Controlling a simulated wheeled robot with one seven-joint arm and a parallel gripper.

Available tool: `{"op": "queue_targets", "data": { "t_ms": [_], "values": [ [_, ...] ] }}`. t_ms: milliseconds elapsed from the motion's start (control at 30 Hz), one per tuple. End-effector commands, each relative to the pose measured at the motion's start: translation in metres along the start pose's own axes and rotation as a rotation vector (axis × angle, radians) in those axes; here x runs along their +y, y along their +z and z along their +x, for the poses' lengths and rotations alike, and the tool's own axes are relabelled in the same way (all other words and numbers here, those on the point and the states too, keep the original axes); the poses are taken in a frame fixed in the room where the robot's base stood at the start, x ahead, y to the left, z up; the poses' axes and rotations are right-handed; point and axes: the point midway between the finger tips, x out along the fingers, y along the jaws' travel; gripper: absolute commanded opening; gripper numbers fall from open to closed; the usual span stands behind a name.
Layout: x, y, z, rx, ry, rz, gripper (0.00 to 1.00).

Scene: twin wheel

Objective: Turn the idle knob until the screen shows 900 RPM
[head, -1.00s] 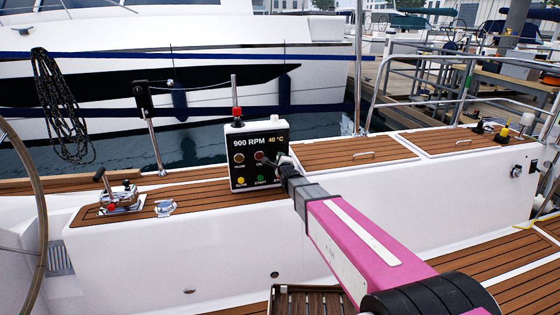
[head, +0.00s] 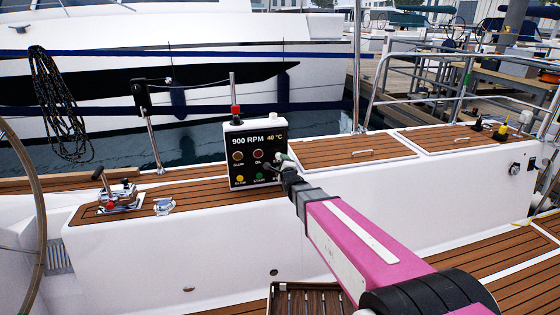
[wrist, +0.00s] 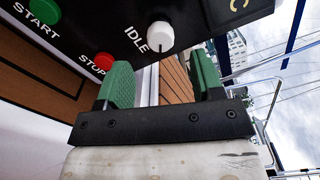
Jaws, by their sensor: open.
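The control box (head: 234,170) stands on the teak-topped coaming, with a black front panel. Its screen (head: 255,141) reads 900 RPM and 40 °C. In the wrist view the white idle knob (wrist: 160,36) sits beside the word IDLE, with a small dark mark on its rim. My gripper (wrist: 162,82) is open, its two green fingers apart on either side and below the knob in the picture, with nothing between them. In the head view my gripper (head: 280,165) is at the panel's right side and hides part of it.
A green START button (wrist: 44,11) and a red STOP button (wrist: 104,62) lie left of the knob in the wrist view. A red-topped lever (head: 235,110) rises behind the box. A winch-like fitting (head: 120,197) stands to the left on the coaming.

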Motion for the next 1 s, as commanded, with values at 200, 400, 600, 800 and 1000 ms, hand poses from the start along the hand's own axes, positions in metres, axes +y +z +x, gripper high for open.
{"op": "queue_targets", "data": {
  "t_ms": [200,400,600,800,1000],
  "values": [
    [-0.001,0.0,-0.039,0.001,0.001,0.0,0.61],
    [0.0,0.0,-0.046,0.0,0.0,0.0,0.61],
    [0.0,0.0,-0.045,0.001,0.001,-0.001,0.61],
    [0.006,-0.017,-0.053,0.046,0.078,-0.103,0.61],
    [0.026,-0.061,-0.083,0.125,0.342,-0.406,0.61]
  ]
}}
